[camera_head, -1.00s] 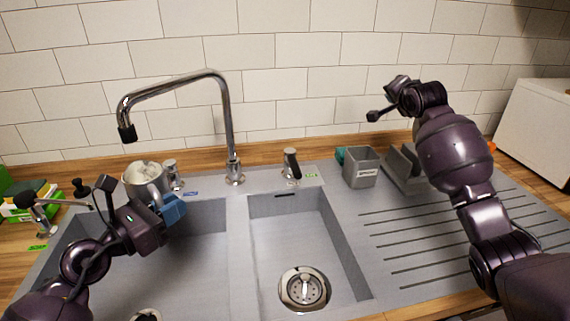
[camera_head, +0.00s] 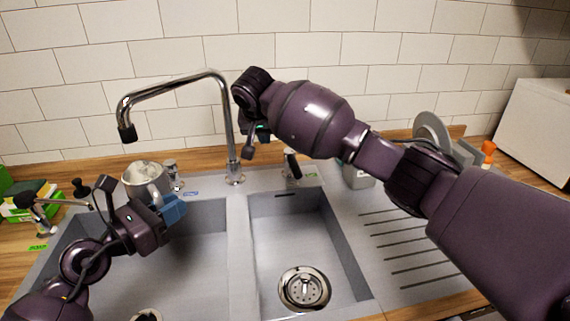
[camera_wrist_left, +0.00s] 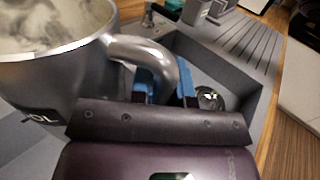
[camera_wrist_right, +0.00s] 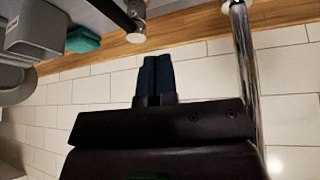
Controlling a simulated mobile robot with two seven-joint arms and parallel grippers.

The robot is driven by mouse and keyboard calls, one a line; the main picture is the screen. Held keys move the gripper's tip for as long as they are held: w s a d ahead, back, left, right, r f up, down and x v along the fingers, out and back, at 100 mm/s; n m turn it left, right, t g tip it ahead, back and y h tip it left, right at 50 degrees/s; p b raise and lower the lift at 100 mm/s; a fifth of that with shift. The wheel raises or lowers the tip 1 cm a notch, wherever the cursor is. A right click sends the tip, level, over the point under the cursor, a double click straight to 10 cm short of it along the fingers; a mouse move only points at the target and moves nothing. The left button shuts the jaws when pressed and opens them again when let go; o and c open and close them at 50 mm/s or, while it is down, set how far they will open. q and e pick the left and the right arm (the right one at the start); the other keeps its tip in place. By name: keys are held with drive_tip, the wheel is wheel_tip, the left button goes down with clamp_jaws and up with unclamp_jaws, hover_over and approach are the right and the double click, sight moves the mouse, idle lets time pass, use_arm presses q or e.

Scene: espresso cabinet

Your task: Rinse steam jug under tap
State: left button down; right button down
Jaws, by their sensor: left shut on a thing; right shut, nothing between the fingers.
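The grey metal steam jug (camera_head: 140,181) is held near the back left of the sink, with whitish residue inside. It fills the left of the left wrist view (camera_wrist_left: 50,85). My left gripper (camera_head: 173,209) is shut on its handle with blue fingers (camera_wrist_left: 170,88). The chrome tap (camera_head: 230,130) stands behind the divider, its spout reaching left so that its black tip (camera_head: 127,133) shows above the jug; no water shows. A tap lever (camera_head: 290,163) stands right of the column. My right gripper (camera_head: 256,134) is shut and empty by the column; its fingers show in the right wrist view (camera_wrist_right: 156,75).
The sink has a left basin (camera_head: 195,245) and a right basin (camera_head: 305,235), both empty. A grey container (camera_wrist_right: 35,28) and teal sponge (camera_wrist_right: 82,40) stand right of the tap lever, partly behind my right arm.

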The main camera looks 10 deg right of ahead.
sight(293, 162)
drive_tip(key=d+f+n+g+h, duration=0.1)
drive_tip(key=d+f+h, duration=0.2)
drive_tip(key=f, duration=0.6)
drive_tip(key=shift+d+n, duration=0.3)
drive_tip(key=shift+d, duration=0.7)
drive_tip(key=shift+s, duration=0.1)
drive_tip(key=shift+d, duration=0.1)
